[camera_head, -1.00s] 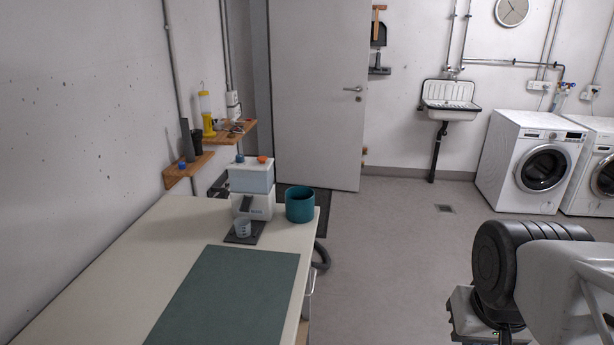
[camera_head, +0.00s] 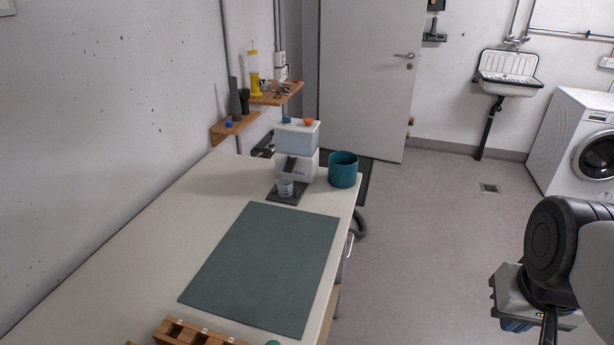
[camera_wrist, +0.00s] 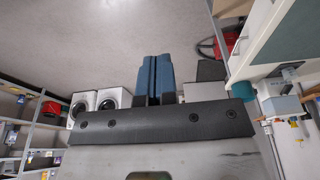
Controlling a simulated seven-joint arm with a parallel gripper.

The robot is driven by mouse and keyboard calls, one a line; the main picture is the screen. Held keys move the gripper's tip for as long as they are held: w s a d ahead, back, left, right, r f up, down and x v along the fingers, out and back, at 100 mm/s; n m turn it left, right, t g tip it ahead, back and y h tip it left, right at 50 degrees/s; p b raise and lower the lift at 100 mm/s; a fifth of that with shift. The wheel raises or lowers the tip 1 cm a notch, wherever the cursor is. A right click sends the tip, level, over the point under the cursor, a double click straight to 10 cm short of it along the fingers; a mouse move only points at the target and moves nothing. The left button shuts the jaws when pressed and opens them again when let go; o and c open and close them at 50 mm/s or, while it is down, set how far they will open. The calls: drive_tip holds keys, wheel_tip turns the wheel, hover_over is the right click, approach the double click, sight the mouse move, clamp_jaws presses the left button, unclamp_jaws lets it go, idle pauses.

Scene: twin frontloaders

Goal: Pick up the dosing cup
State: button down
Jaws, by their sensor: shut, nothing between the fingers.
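The dosing cup (camera_head: 286,188) is a small, pale, see-through cup. It stands on a dark pad (camera_head: 287,198) at the foot of a white and pale blue dispenser (camera_head: 297,152), near the far end of the bench. My gripper shows in the wrist view (camera_wrist: 154,78), its blue fingers shut together with nothing between them. In the head view my arm is at the lower right, out over the floor and well apart from the bench and the cup.
A teal pot (camera_head: 343,170) stands right of the dispenser at the bench edge. A green mat (camera_head: 262,268) lies bare on the bench (camera_head: 150,250). A wooden rack (camera_head: 190,334) is at the near edge. Small shelves (camera_head: 236,128) hang on the left wall.

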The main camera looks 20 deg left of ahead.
idle(0.4)
drive_tip(key=shift+c, duration=1.3)
unclamp_jaws()
